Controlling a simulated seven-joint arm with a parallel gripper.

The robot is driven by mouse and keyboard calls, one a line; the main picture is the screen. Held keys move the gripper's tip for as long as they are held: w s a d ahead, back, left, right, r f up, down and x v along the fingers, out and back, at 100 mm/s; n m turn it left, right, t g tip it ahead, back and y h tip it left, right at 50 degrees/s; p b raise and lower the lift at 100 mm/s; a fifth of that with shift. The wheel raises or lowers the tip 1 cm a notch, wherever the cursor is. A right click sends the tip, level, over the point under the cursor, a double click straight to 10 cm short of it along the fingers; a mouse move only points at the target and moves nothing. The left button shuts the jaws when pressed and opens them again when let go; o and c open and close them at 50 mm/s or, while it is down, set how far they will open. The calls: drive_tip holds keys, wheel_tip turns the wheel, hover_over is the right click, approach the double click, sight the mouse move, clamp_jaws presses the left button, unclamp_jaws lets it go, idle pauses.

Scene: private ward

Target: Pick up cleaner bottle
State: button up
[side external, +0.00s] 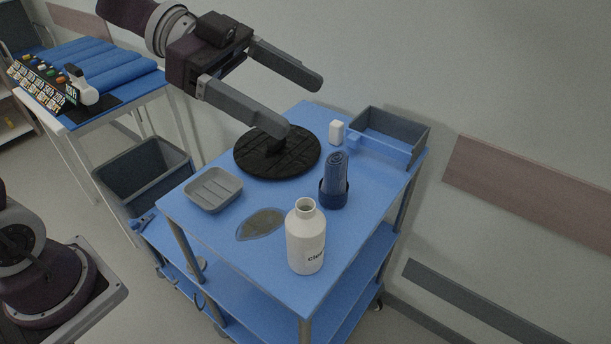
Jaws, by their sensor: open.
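The cleaner bottle (305,240) is white with an open neck and dark lettering low on its side. It stands upright near the front corner of the blue cart top (266,285). My gripper (304,108) is open and empty, high over the back part of the cart. Its two grey fingers are spread wide apart. It is up and behind the bottle, well clear of it.
A black round disc (250,158), a grey soap dish (213,189), a dark flat patch (261,224), a rolled blue cloth in a holder (336,178), a small white block (336,132) and a grey bin (390,132) share the cart top. The wall is behind.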

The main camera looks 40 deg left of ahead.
drive_tip(key=g, duration=0.1)
approach(323, 247)
drive_tip(key=x, duration=0.2)
drive_tip(key=shift+w+d, duration=0.1)
drive_tip(key=shift+d, duration=0.25)
drive_tip(key=shift+d+f, duration=0.25)
drive_tip(key=x, duration=0.6)
drive_tip(key=shift+w+d+f, duration=0.1)
drive_tip(key=shift+d+f, duration=0.1)
drive_tip(key=c, duration=1.6)
